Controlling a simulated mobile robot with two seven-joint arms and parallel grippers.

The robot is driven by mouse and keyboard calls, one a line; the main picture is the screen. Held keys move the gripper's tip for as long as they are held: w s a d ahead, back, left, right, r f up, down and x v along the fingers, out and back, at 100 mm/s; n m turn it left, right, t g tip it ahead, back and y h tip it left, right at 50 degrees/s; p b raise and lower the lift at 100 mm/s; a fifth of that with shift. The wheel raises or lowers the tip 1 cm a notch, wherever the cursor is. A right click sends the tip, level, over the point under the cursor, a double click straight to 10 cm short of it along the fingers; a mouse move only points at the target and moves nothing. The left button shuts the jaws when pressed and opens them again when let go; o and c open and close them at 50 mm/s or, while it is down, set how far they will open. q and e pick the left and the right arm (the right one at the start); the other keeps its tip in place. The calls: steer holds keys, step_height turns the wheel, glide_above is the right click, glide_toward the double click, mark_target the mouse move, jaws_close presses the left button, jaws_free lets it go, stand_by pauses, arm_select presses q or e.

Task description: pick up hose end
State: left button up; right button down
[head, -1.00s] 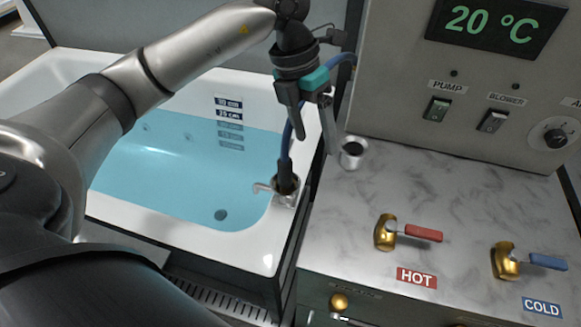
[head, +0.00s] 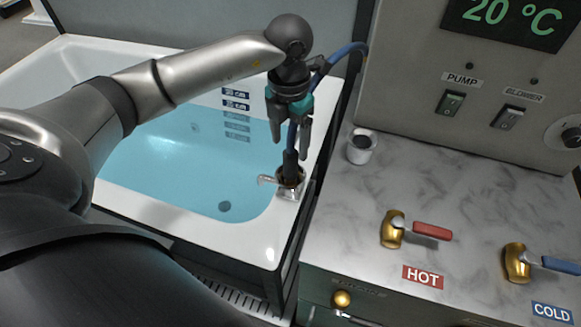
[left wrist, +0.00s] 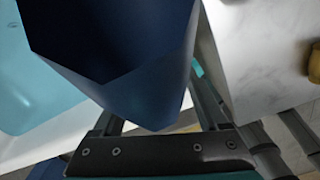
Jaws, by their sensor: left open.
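The blue hose (head: 328,67) arches over the tub's right rim. Its dark end (head: 290,166) stands upright in a metal fitting (head: 292,186) at the rim corner. My left gripper (head: 290,143), with teal at its base, points down just above the hose end. Its fingers are open and appear to stand on either side of the hose, with no clear grip on it. In the left wrist view, a large dark blue shape, seemingly the hose (left wrist: 120,60), fills the upper part very close to the camera and hides part of the fingers. My right gripper is not in view.
The bathtub (head: 272,215) holds blue water. Hot (head: 395,229) and cold (head: 517,263) taps stand further right. A grey panel (head: 410,110) with switches rises behind the counter.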

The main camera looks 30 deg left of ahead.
mark_target(291, 168)
arm_select(q)
steer(key=f, duration=0.5)
steer(key=shift+d+b, duration=0.2)
steer(key=shift+b, duration=0.1)
jaws_close()
stand_by(0.4)
